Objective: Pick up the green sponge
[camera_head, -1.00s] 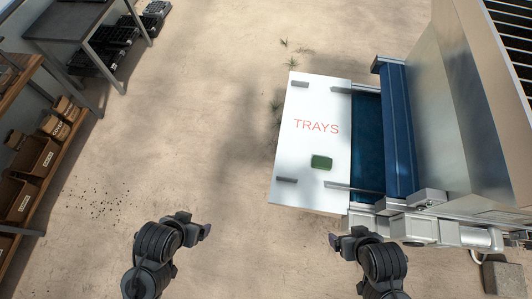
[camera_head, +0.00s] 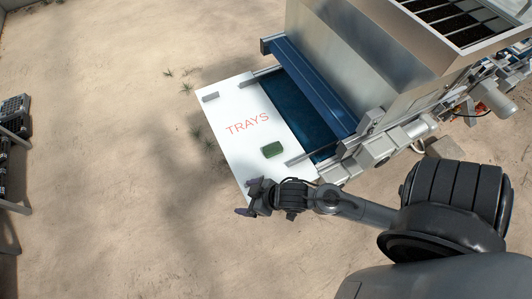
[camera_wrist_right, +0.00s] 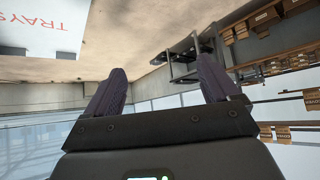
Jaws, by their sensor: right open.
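The green sponge (camera_head: 272,150) lies on the white board marked TRAYS (camera_head: 228,107), near its lower right part, beside the blue bed of the machine. My right gripper (camera_head: 248,198) is at the board's near edge, below and left of the sponge in the head view, apart from it. In the right wrist view the two dark fingers of the right gripper (camera_wrist_right: 160,88) stand wide apart with nothing between them. A corner of the board (camera_wrist_right: 45,22) shows at upper left there; the sponge does not show in that view. My left gripper is not in view.
The large metal seeder (camera_head: 340,50) with a blue roller cover (camera_head: 312,85) stands right of the board. A dark rack (camera_head: 14,125) stands at the far left. Bare sandy floor lies left of the board.

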